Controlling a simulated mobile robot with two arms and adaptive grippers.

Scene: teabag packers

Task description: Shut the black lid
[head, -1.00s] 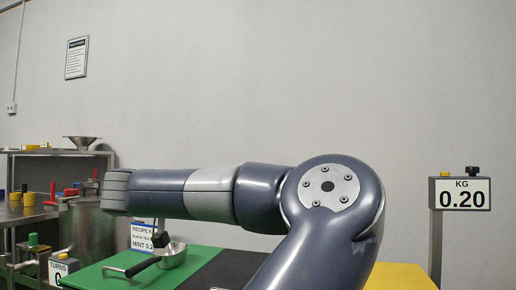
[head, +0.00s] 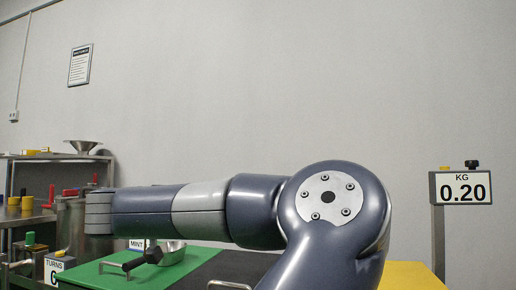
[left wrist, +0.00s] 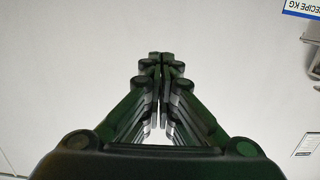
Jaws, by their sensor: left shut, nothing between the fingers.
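I cannot make out the black lid in either view. A large dark blue-grey arm of mine crosses the head view from bottom centre to the left and hides much of the bench. My left gripper (left wrist: 160,62) shows in the left wrist view, shut and empty, with its dark green fingers together against a plain pale wall. No gripper can be made out in the head view. A steel drum (head: 70,222) stands at the left, partly behind the end of my arm.
A green mat (head: 90,277) holds a metal scoop (head: 173,254) with a black handle. A black surface (head: 235,267) and a yellow one (head: 408,276) lie to its right. A scale display (head: 462,188) reads 0.20. A funnel (head: 83,146) tops the left shelf. A TURNS sign (head: 54,268) stands lower left.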

